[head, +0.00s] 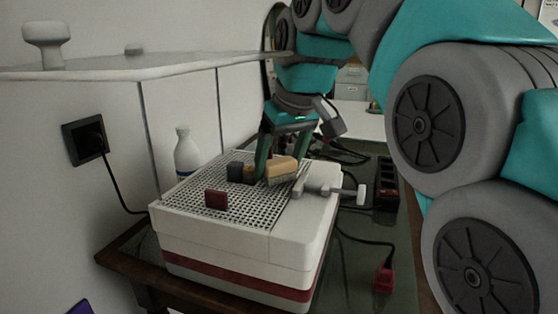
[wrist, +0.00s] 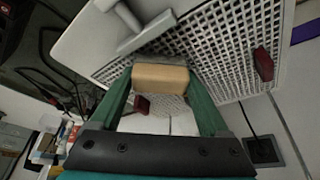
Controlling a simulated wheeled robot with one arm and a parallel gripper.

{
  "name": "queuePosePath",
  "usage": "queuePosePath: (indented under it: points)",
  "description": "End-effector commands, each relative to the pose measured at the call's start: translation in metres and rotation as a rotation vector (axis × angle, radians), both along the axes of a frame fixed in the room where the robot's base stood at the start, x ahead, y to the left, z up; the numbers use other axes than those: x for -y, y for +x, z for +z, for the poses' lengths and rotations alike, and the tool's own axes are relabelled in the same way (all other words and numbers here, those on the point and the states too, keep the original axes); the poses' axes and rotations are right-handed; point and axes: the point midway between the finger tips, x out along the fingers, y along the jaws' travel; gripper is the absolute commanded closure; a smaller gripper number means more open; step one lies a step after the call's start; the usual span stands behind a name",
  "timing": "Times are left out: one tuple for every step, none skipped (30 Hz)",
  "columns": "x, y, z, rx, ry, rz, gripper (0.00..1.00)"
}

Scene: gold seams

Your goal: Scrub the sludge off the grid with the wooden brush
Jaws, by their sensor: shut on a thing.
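The wooden brush (head: 282,168) is a tan block with a paler underside, low over the right part of the grid. My gripper (head: 266,170) is shut on it from above; in the wrist view, the brush (wrist: 160,77) sits between the green fingers. I cannot tell whether its bristles touch the grid. The perforated grid (head: 249,211) is the top of a white box with a red band. It also shows in the wrist view (wrist: 222,48). No sludge patch shows clearly; the area under the brush is hidden.
A grey-white valve-like fitting (head: 318,186) lies right of the brush. A white bottle (head: 187,152) stands behind. Cables (head: 375,243) run along the right.

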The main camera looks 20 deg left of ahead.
Motion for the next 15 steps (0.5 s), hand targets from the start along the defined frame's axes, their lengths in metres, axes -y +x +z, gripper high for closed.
queuePosePath:
  points:
    - [0.0000, 0.0000, -0.0014, 0.000, 0.000, 0.000, 0.85]
    - [0.0000, 0.0000, -0.0020, 0.000, 0.000, 0.000, 0.85]
    - [0.0000, 0.0000, -0.0027, 0.000, 0.000, 0.000, 0.85]
    - [0.0000, 0.0000, -0.0033, 0.000, 0.000, 0.000, 0.85]
    - [0.0000, 0.0000, -0.0038, 0.000, 0.000, 0.000, 0.85]
    - [0.0000, 0.0000, -0.0046, 0.000, 0.000, 0.000, 0.85]
    - [0.0000, 0.0000, -0.0051, 0.000, 0.000, 0.000, 0.85]
    - [0.0001, 0.0000, -0.0056, 0.000, 0.000, 0.000, 0.85]
    - [0.0000, 0.0000, -0.0064, 0.000, 0.000, 0.000, 0.85]
    - [0.0001, 0.0000, -0.0069, 0.000, 0.000, 0.000, 0.85]
    - [0.0002, 0.0000, -0.0075, 0.000, 0.000, 0.000, 0.85]
    - [0.0001, 0.0000, -0.0069, 0.000, 0.000, 0.000, 0.85]
    - [0.0001, 0.0001, -0.0067, 0.000, 0.000, 0.000, 0.85]
    - [0.0002, 0.0004, -0.0066, 0.000, 0.000, 0.000, 0.85]
    - [0.0002, 0.0012, -0.0064, 0.000, 0.000, 0.000, 0.85]
